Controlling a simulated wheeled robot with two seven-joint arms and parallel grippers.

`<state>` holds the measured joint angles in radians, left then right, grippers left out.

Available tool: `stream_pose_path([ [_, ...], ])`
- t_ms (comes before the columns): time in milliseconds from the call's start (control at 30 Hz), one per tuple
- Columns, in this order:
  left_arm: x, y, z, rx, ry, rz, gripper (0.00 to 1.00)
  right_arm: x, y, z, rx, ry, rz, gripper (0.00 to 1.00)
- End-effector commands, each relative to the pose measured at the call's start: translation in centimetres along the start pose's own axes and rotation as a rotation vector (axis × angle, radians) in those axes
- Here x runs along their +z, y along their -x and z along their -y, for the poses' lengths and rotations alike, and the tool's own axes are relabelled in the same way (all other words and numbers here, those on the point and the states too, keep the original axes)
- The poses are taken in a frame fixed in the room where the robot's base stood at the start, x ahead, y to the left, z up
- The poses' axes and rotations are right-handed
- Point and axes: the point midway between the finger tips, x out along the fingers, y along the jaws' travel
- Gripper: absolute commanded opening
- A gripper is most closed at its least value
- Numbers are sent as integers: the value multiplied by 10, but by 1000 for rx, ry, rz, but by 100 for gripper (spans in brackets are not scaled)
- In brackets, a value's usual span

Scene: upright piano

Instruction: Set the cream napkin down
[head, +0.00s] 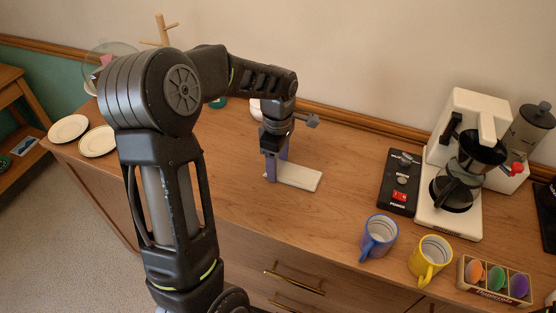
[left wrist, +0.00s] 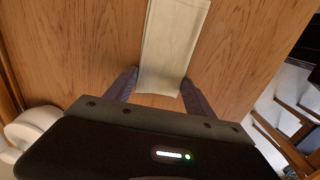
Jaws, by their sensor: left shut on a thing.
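The cream napkin (head: 298,177) is a flat, pale rectangle just at the wooden counter top, to the right of my left gripper. My left gripper (head: 272,172) points down at the middle of the counter and is shut on one end of the napkin. In the left wrist view the napkin (left wrist: 172,45) runs away from between the two fingers (left wrist: 158,88). I cannot tell whether its underside touches the wood. My right gripper is not in view.
A blue mug (head: 379,238), a yellow mug (head: 430,260) and a capsule box (head: 494,282) stand at the front right. A coffee maker (head: 468,165) and a black switch box (head: 400,182) are behind them. Plates (head: 98,141) lie at the left. Counter around the napkin is clear.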

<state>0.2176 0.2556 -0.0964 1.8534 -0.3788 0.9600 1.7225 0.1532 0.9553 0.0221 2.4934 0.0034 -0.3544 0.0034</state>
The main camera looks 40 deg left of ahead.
Motion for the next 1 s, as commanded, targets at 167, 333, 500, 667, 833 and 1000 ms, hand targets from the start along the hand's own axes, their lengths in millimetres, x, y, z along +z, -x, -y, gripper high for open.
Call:
stream_pose_path([
  [167,0,0,0,1,0,0,26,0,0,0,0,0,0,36],
  [333,0,-5,0,1,0,0,26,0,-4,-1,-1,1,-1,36],
  [500,0,-2,0,1,0,0,77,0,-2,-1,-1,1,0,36],
  [667,0,-2,0,1,0,0,85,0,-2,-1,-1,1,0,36],
  [833,0,-2,0,1,0,0,85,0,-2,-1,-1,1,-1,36],
  [1000,0,5,-1,4,1,0,85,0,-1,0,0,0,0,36],
])
